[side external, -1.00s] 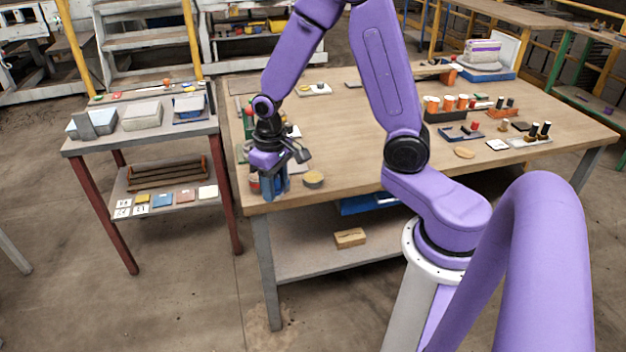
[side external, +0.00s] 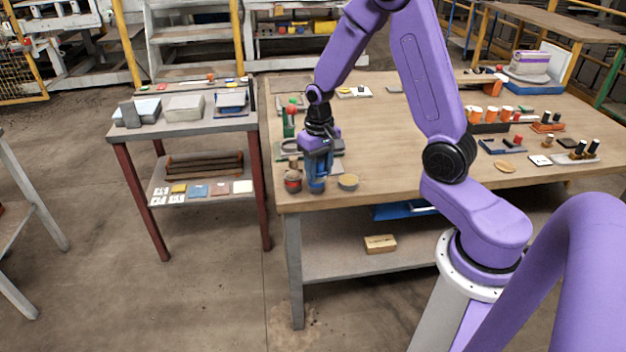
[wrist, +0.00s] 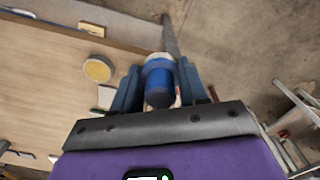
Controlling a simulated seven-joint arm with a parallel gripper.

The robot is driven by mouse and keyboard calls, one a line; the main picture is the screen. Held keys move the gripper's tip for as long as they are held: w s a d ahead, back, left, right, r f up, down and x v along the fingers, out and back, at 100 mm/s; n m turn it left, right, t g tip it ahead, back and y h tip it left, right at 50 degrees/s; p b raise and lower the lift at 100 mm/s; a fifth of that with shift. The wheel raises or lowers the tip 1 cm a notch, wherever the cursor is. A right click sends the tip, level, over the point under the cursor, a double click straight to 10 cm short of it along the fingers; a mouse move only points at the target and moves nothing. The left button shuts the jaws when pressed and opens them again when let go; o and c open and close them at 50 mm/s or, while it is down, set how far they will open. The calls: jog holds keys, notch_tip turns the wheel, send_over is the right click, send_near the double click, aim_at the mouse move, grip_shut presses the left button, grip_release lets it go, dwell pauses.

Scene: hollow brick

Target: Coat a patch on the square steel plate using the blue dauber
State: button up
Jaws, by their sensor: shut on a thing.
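My gripper (side external: 317,172) points down over the near left corner of the wooden table, between a dark red jar and a round yellow-topped tin. It is shut on the blue dauber (wrist: 159,82), which shows as a blue cylinder with a pale band between the fingers in the wrist view. In the side view the dauber is hard to separate from the blue fingers, and I cannot tell whether its lower end touches anything.
The dark red jar (side external: 292,182) stands close left of my gripper, and the yellow-topped tin (side external: 348,182) close right. A green bottle (side external: 289,122) stands behind. Orange cups (side external: 489,114) and small racks fill the right side. The table's middle (side external: 385,135) is clear.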

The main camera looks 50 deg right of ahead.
aim_at(349, 180)
jog(key=d+f+m, duration=0.1)
jog(key=d+m, duration=0.1)
jog(key=d, duration=0.3)
jog(key=d+f+m, duration=0.1)
jog(key=d, duration=0.4)
jog(key=d+f+m, duration=0.1)
jog(key=d+m, duration=0.1)
jog(key=d, duration=0.3)
jog(key=shift+s+d+f+m, duration=0.15)
jog(key=shift+f+m, duration=0.15)
jog(key=shift+f, duration=2.7)
jog(key=shift+f, duration=0.6)
jog(key=shift+r, duration=0.1)
notch_tip(349, 180, up, 7)
dwell(0.4)
